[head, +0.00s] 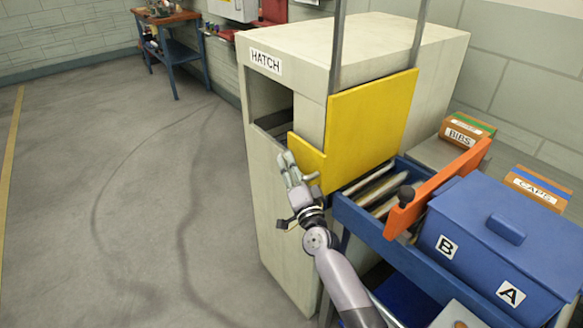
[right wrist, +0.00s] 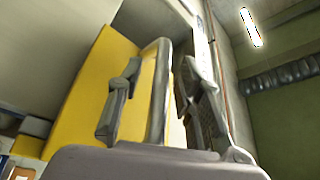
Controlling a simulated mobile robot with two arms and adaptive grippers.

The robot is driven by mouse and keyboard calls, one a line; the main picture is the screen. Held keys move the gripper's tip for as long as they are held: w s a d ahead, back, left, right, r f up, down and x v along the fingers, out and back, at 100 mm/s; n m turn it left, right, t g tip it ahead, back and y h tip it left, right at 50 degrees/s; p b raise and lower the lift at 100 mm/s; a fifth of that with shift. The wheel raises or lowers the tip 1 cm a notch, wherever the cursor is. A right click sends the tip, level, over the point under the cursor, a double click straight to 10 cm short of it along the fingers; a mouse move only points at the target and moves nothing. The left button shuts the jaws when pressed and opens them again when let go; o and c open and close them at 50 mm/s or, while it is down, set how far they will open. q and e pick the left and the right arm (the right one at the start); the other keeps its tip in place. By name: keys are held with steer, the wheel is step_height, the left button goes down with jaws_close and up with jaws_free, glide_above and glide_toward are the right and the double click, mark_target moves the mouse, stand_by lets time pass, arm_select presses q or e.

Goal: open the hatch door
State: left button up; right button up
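The hatch is a pale cabinet (head: 280,190) with a HATCH label. Its yellow door (head: 370,120) is on the face toward me, between two grey upright rails. A smaller yellow panel (head: 308,160) juts out at the door's lower left. My right gripper (head: 296,172) is at this panel. My left gripper is not in view.
BIBS (head: 465,132) and CAPS (head: 538,188) boxes are behind. The floor at left is clear.

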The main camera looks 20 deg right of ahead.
jaws_close()
stand_by(0.7)
